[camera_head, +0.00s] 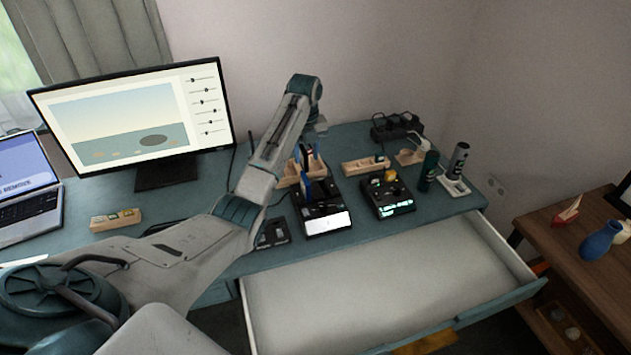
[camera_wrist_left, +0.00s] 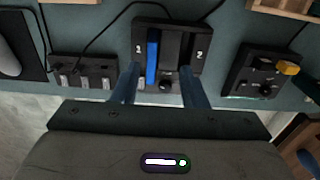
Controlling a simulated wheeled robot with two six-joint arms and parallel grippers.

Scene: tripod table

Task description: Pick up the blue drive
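The blue drive (camera_wrist_left: 152,56) stands in the left slot of a black dock (camera_wrist_left: 194,30) in the left wrist view. The other slot looks dark; I cannot tell whether it is empty. In the head view the dock (camera_head: 340,207) is on the teal desk, and a blue strip of the drive (camera_head: 307,190) shows above it. My left gripper (camera_wrist_left: 158,85) is open, its two blue fingers apart on either side of the drive and not touching it. It also shows above the dock in the head view (camera_head: 308,160). My right gripper is not in view.
A black device with knobs and a yellow piece (camera_head: 390,195) stands right of the dock. A wooden tray (camera_head: 288,172) is behind it. A monitor (camera_head: 140,115) and laptop (camera_head: 30,190) are at left. An open drawer (camera_head: 380,290) juts out in front.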

